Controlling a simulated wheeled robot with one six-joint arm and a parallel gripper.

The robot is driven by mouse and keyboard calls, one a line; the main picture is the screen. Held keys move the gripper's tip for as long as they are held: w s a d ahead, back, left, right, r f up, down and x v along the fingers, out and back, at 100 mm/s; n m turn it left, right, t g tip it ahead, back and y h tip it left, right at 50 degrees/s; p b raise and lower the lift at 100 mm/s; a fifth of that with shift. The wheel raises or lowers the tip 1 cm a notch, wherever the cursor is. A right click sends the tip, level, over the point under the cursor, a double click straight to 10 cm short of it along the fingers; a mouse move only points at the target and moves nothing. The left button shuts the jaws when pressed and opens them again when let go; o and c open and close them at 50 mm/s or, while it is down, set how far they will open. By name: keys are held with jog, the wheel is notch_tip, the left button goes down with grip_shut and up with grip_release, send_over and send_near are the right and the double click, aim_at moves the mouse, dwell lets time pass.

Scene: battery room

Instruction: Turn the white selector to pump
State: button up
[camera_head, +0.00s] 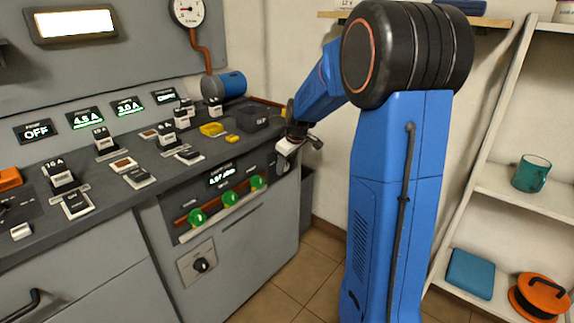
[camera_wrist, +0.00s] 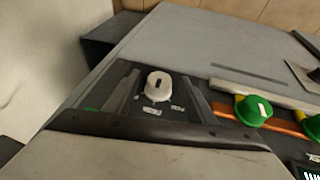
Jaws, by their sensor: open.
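The white selector (camera_wrist: 158,87) is a round white knob with a dark mark on its face, on a dark panel in the wrist view. Small white labels stand below it and to its right, too blurred to read surely. My gripper (camera_wrist: 162,78) is open, with one grey finger on each side of the selector and gaps between. In the head view my gripper (camera_head: 298,142) is at the right end of the console front and covers most of that spot. I cannot tell there whether the selector shows.
The grey console (camera_head: 240,225) carries several green knobs (camera_head: 230,199) left of my gripper, also in the wrist view (camera_wrist: 253,111). A black rotary switch (camera_head: 202,265) sits lower down. Shelves with a teal mug (camera_head: 532,173) stand at the right.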

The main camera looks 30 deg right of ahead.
jog(key=shift+w+f, duration=0.1)
jog(key=shift+f, duration=0.05)
jog(key=c, duration=1)
jog(key=shift+c, duration=0.2)
jog(key=shift+d+y, duration=0.1)
jog(key=shift+y, duration=0.2)
jog(key=shift+w+d+m+g+y, duration=0.1)
jog(key=shift+d+m+g+y, duration=0.2)
jog(key=shift+g+y, duration=0.35)
jog(key=y, duration=0.3)
jog(key=shift+w+d+m+g+y, duration=0.15)
jog(key=shift+d+m+g+y, duration=0.1)
jog(key=shift+m+g+y, duration=0.15)
jog(key=y, duration=0.1)
jog(key=g+y, duration=0.1)
jog(key=y, duration=0.1)
jog(key=m+y, duration=0.1)
jog(key=y, duration=0.1)
jog(key=shift+w+d+f, duration=0.1)
jog(key=shift+d+f, duration=0.2)
jog(key=shift+f, duration=0.05)
jog(key=shift+g, duration=0.25)
